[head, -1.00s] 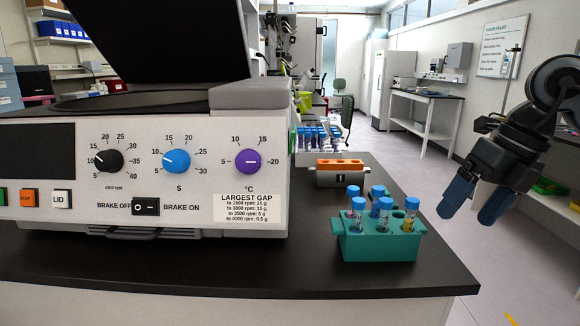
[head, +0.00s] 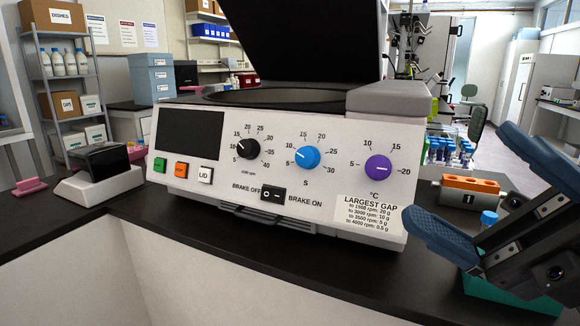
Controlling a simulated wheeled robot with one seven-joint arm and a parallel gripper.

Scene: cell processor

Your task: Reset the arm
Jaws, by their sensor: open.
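My gripper (head: 468,192) is at the right of the head view, close to the camera. Its two blue fingers are spread apart with nothing between them, and they point left toward the front of the centrifuge. The white centrifuge (head: 225,190) stands on the dark bench with its black lid (head: 300,40) raised. My gripper hides most of the teal tube rack (head: 482,292); one blue tube cap (head: 489,217) shows between the fingers and the arm. I cannot tell whether the gripper touches anything.
An orange-topped block (head: 470,184) and a rack of blue-capped tubes (head: 450,152) sit behind my gripper. A small black-and-white device (head: 98,175) stands left of the centrifuge. The bench's front strip (head: 300,255) is clear.

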